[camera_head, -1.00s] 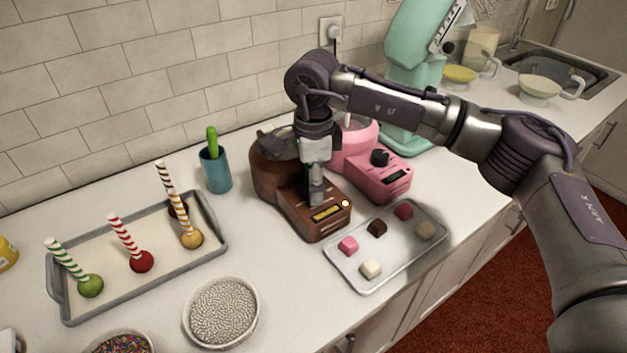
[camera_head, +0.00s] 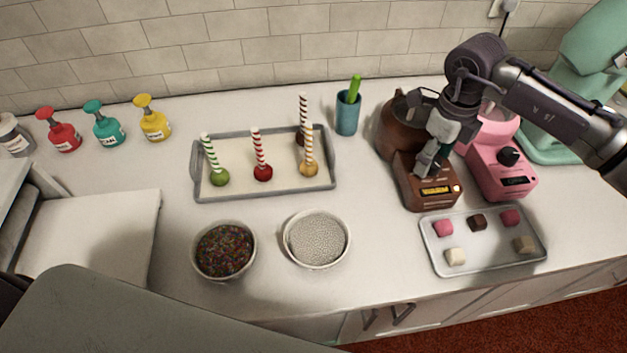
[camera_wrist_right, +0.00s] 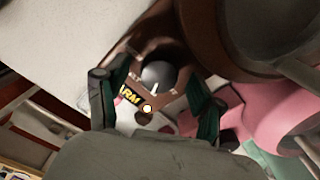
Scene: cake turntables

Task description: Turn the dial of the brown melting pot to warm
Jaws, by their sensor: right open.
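The brown melting pot (camera_head: 401,130) stands on the counter near the wall, with a yellow lit display (camera_head: 436,190) and a small lit lamp on its front. My right gripper (camera_head: 430,160) is over its base and hides the dial in the head view. In the right wrist view, the dark round dial (camera_wrist_right: 158,75) has a white mark pointing down toward the display. Yellow letters "ARM" show there; the first letter is not clear. The open fingers of my right gripper (camera_wrist_right: 150,88) stand on both sides of the dial. I cannot tell whether they touch it. My left gripper is out of view.
A pink melting pot (camera_head: 503,170) stands close on the right. A tray of small sweets (camera_head: 490,256) lies in front. A tray of cake pops (camera_head: 232,189), two bowls and a blue cup (camera_head: 347,115) are to the left.

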